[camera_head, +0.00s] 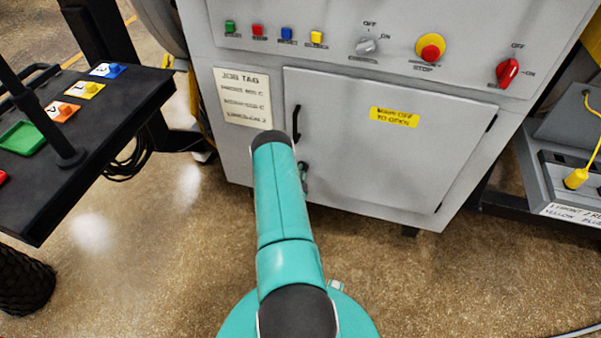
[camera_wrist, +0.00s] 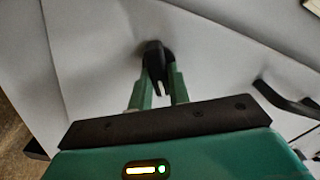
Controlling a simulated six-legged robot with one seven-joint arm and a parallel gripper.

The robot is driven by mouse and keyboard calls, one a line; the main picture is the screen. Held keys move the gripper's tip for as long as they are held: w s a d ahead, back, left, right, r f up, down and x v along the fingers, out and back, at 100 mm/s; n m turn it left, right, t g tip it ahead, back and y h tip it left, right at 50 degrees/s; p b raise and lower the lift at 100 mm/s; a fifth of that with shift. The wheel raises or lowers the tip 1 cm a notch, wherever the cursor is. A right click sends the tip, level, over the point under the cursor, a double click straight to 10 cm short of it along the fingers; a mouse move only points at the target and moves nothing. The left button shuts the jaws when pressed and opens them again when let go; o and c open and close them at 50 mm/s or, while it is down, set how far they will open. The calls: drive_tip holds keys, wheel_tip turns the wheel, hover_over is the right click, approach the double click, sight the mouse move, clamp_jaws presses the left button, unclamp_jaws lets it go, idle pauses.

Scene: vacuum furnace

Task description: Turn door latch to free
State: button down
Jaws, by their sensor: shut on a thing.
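The furnace cabinet door (camera_head: 380,150) is a pale grey panel and appears closed. The door latch is a small dark, fork-ended piece on a pale panel in the wrist view (camera_wrist: 154,62). My gripper (camera_wrist: 158,84) has its two green fingers on either side of the latch and is shut on it. In the head view my teal arm reaches to the lower left edge of the door. A small greenish and dark part (camera_head: 303,175) shows beside the arm there; I cannot tell whether it is gripper or latch. My arm hides most of that spot.
A black door handle (camera_head: 297,122) is above the latch area and shows close to my gripper in the wrist view (camera_wrist: 285,100). Buttons and knobs line the upper panel (camera_head: 400,45). A black table (camera_head: 80,130) stands left, a grey box (camera_head: 560,165) right. The floor in front is clear.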

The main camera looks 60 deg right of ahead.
drive_tip(key=m, duration=0.4)
drive_tip(key=shift+f, duration=0.1)
idle(0.4)
drive_tip(key=c, duration=1.3)
unclamp_jaws()
drive_tip(key=a, duration=0.4)
drive_tip(key=s+a, duration=0.1)
drive_tip(key=a, duration=0.4)
drive_tip(key=s+a, duration=0.1)
drive_tip(key=a, duration=0.3)
drive_tip(key=shift+s+a, duration=0.1)
drive_tip(key=shift+a, duration=0.25)
